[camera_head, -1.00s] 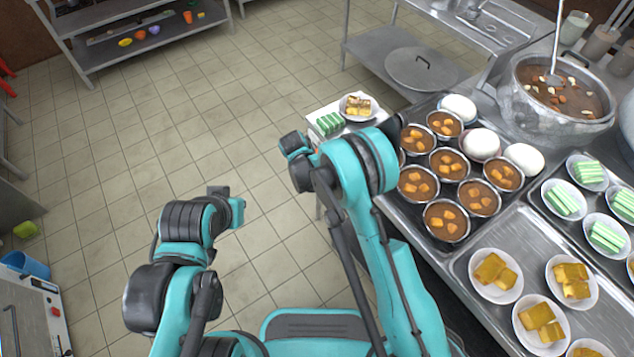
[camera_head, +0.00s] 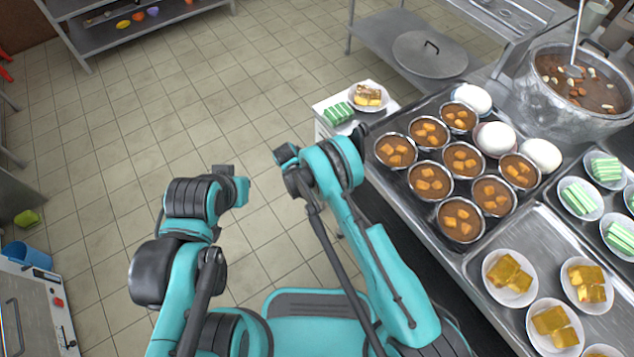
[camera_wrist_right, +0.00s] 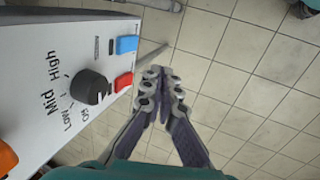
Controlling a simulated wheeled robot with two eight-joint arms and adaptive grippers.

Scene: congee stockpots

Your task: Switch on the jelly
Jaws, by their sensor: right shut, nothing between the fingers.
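In the right wrist view, a white control panel (camera_wrist_right: 60,60) carries a black knob (camera_wrist_right: 90,87) marked Off, Low, Mid and High. A blue button (camera_wrist_right: 127,44) and a red button (camera_wrist_right: 123,82) sit to its right. My right gripper (camera_wrist_right: 163,76) is shut and empty, right of the buttons and apart from the knob. In the head view its fingers are hidden; only my right arm shows. My left arm is at lower left, its fingers out of sight. Nothing in view is labelled jelly; green-and-white striped blocks (camera_head: 338,113) lie on a white surface.
A white appliance (camera_head: 22,290) with a red button stands at lower left. The counter at right holds several metal bowls of brown soup (camera_head: 460,219), plates of yellow blocks (camera_head: 510,278) and a large stockpot (camera_head: 560,115). Open tiled floor (camera_head: 180,115) lies ahead at left.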

